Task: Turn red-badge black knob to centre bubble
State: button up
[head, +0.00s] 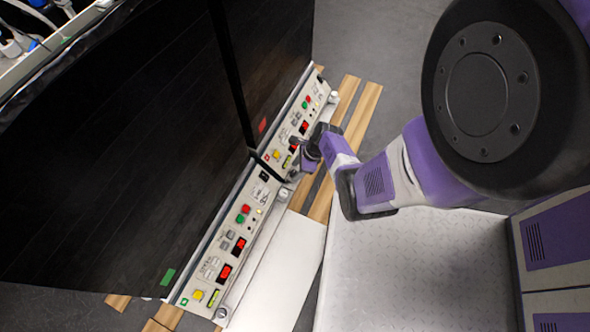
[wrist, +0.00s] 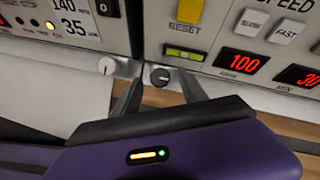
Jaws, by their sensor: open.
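The black knob (wrist: 160,76) with a pale mark sits low on the panel of the far shaker unit, just below its left end in the wrist view. A red badge (head: 262,124) is on that unit's dark side in the head view. The green bubble level (wrist: 185,53) is above and right of the knob; I cannot tell exactly where its bubble lies. My gripper (wrist: 160,82) is open, one finger on each side of the knob, with no clear contact. In the head view my gripper (head: 305,152) is at the far unit's near end and the knob is hidden.
The near unit has a green badge (head: 168,277). Its pale knob (wrist: 107,66) is close to my left finger. A yellow reset button (wrist: 189,11) and red displays (wrist: 241,60) are above right. Wooden slats (head: 360,112) lie on the floor beside the units.

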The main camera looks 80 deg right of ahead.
jog(key=p+v, duration=0.3)
jog(key=v, duration=0.3)
jog(key=shift+r, duration=0.1)
dwell(0.5)
